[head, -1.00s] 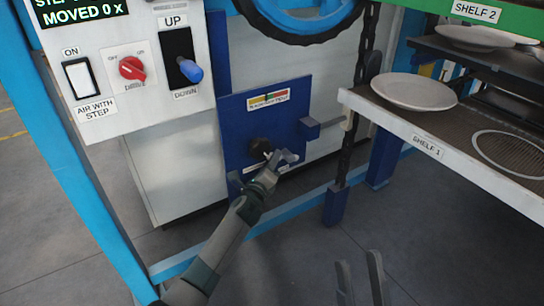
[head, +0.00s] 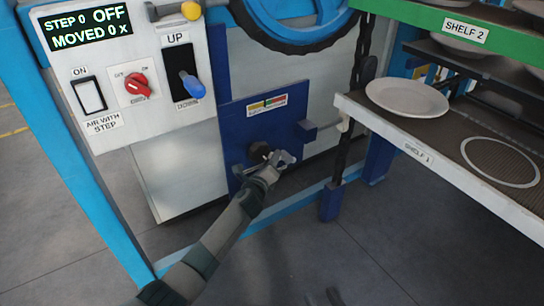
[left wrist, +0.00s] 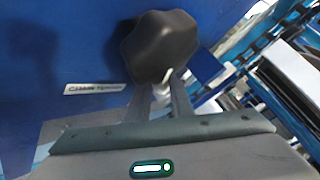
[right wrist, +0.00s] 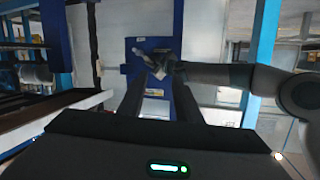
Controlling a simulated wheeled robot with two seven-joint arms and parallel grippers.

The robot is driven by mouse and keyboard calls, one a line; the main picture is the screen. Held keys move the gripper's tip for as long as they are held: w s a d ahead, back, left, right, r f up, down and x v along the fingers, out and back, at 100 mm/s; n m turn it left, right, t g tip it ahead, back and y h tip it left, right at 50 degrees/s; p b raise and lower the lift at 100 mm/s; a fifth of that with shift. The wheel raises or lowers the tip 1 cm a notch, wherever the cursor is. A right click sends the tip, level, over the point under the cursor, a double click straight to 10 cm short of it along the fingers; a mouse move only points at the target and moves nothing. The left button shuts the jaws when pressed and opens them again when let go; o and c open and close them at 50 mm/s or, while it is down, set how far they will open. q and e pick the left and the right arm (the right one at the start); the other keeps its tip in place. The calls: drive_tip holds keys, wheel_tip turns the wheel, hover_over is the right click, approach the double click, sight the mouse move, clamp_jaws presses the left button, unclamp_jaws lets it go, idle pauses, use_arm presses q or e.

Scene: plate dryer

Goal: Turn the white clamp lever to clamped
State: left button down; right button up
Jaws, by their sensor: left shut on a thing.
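A blue panel (head: 234,125) carries a dark knob (head: 259,151), which shows large in the left wrist view (left wrist: 160,45). A small white piece, apparently the clamp lever (left wrist: 163,82), shows beside the knob at my left fingertips. My left gripper (head: 284,158) is shut on it, at the right of the knob in the head view. The fingers hide most of the lever, so its exact angle is unclear. My right gripper (right wrist: 157,100) is open and empty, with its fingers apart; only its tips show at the bottom of the head view.
A white control box (head: 130,70) with switches and a red knob stands at upper left. A blue handwheel (head: 290,40) is above the panel. Shelf 1 (head: 370,118) with a white plate (head: 407,98) juts in at right. Floor in front is clear.

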use_arm(q)
drive_tip(key=shift+p, duration=0.45)
use_arm(e)
drive_tip(key=shift+s+d+f+g+h, duration=0.15)
drive_tip(key=shift+s+d+f+g, duration=0.1)
drive_tip(key=shift+f+g, duration=0.35)
drive_tip(key=shift+s+d+f+g+h, duration=0.2)
drive_tip(key=shift+s+f+g, duration=0.05)
drive_tip(key=shift+f, duration=0.5)
drive_tip(key=shift+s+d+f+g+h, duration=0.15)
drive_tip(key=shift+s+d+f+g, duration=0.1)
drive_tip(key=shift+f+g, duration=0.35)
drive_tip(key=shift+f, duration=0.1)
use_arm(q)
drive_tip(key=c, duration=1.6)
unclamp_jaws()
drive_tip(key=shift+o, duration=0.2)
use_arm(e)
drive_tip(key=shift+t, duration=0.25)
use_arm(q)
drive_tip(key=shift+s+r, duration=0.15)
